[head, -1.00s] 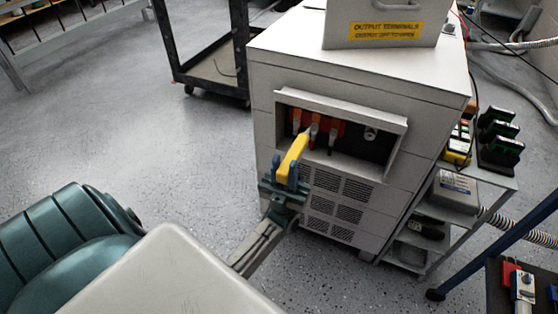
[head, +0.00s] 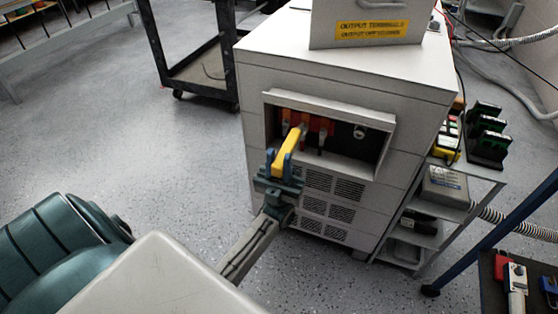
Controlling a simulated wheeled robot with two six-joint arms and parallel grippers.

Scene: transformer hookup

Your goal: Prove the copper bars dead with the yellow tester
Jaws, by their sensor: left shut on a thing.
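The yellow tester (head: 287,151) is held in my left gripper (head: 281,170), which is shut on it. The tester's upper end points into the open terminal recess (head: 345,151) on the front of the grey cabinet. The copper bars (head: 318,126), orange-red, hang in the recess behind the tester's tip. The tip overlaps the bars in the picture; I cannot tell whether it touches one. The tester partly hides the left bars. My right gripper is not in view.
The grey cabinet (head: 320,215) has vents below the recess and a lidded box on top with a yellow output terminals label (head: 371,29). A side shelf (head: 475,163) at right holds several devices. A black cart frame (head: 200,75) stands behind left. The floor at left is clear.

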